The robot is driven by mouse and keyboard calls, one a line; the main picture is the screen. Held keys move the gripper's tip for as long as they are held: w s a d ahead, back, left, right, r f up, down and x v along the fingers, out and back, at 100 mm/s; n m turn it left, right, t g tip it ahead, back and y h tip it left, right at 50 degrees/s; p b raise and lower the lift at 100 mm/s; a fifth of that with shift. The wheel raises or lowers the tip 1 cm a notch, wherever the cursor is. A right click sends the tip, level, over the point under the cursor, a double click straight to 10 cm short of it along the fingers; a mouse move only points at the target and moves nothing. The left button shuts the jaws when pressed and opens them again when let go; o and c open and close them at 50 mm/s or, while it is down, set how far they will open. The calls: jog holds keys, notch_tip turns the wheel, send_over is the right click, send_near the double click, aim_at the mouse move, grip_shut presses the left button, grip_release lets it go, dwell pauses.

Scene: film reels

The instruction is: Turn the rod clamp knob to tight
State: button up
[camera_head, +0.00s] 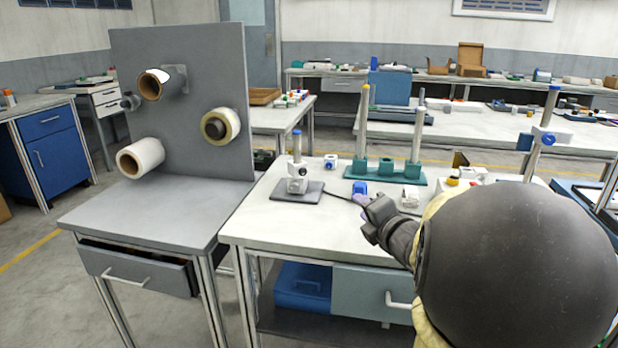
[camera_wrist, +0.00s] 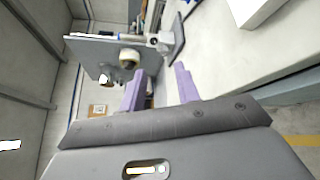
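The rod clamp (camera_head: 297,184) is a white-grey block with a dark round detail on its front. I cannot tell the knob's setting. My gripper (camera_head: 362,208) is right of the stand, above the white table, apart from the clamp. Its purple fingers (camera_wrist: 160,90) are spread with nothing between them.
A grey panel (camera_head: 190,100) with several film reels stands on the cabinet at left. A teal base (camera_head: 385,172) with upright rods stands behind my gripper. A blue block (camera_head: 360,188) lies near my fingers. The table's front left (camera_head: 275,228) is clear.

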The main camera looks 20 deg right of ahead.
jog(key=a+f+m+g, duration=0.1)
jog(key=f+m, duration=0.1)
jog(key=f, duration=0.1)
jog(key=a+f+m+g+h, duration=0.1)
jog(key=a+f+m, duration=0.1)
jog(key=f+m, duration=0.1)
jog(key=a+f+m+g+b, duration=0.1)
jog(key=f+m, duration=0.1)
jog(key=m, duration=0.1)
jog(key=shift+s+a+f+g, duration=0.2)
jog(key=shift+s+f+g, duration=0.1)
jog(key=shift+f, duration=0.1)
jog(key=s+a+f+m+g+y+b, duration=0.1)
jog(key=s+a+f+m+g+b, duration=0.1)
jog(key=s+a+f+m+g, duration=0.7)
jog(key=s+a+f+m, duration=0.5)
jog(key=a+f, duration=0.1)
jog(key=shift+a+f+g+y, duration=0.2)
jog(key=shift+f+g+y, duration=0.05)
jog(key=shift+g+y, duration=0.15)
jog(key=shift+w, duration=0.1)
